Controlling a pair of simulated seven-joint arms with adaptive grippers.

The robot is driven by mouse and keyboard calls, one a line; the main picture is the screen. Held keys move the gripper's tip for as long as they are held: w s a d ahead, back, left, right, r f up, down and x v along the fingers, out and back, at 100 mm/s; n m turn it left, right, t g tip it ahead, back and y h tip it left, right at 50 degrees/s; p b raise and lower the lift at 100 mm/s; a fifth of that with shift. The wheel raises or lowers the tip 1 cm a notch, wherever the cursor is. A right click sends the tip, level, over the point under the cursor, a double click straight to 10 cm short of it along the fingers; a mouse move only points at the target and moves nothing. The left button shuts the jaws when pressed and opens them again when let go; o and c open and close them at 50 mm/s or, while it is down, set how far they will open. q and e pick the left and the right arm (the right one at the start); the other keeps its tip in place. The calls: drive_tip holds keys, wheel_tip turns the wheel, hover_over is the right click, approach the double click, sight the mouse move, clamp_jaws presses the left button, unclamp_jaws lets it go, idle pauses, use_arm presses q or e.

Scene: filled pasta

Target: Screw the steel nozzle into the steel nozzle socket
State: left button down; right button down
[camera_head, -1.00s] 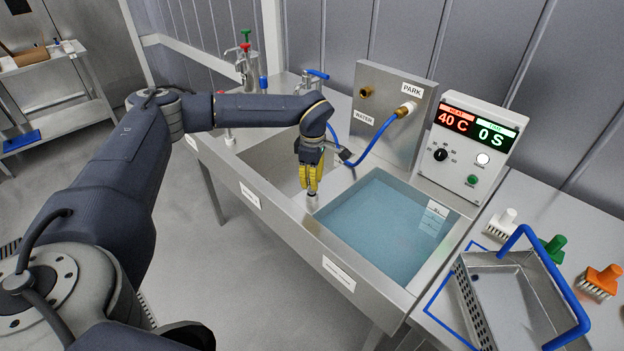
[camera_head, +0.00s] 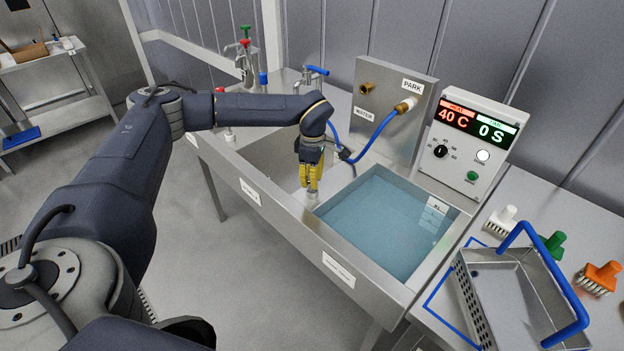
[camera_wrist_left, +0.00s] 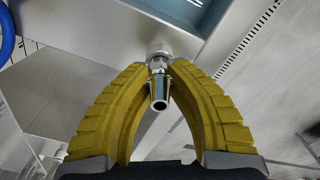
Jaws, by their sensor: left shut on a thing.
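My left gripper (camera_head: 312,188) points down over the strip between the two sink basins. Its yellow fingers also show in the left wrist view (camera_wrist_left: 158,85), shut on the steel nozzle (camera_wrist_left: 159,97). The nozzle is a small tapered tube with a dark open end facing the camera. A round steel fitting (camera_wrist_left: 158,50), which looks like the steel nozzle socket, lies right behind the nozzle and in line with it. The two look touching or nearly so; I cannot tell whether the threads are engaged. In the head view the fingers hide most of this. My right gripper is out of view.
A water-filled basin (camera_head: 438,262) lies to the right of the gripper, an empty basin (camera_head: 262,160) to the left. A blue hose (camera_head: 375,138) runs to the wall panel (camera_head: 392,80) behind.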

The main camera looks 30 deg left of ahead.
use_arm(q)
drive_tip(key=shift+f, duration=0.1)
idle(0.4)
drive_tip(key=c, duration=0.9)
unclamp_jaws()
drive_tip(key=shift+r, duration=3.55)
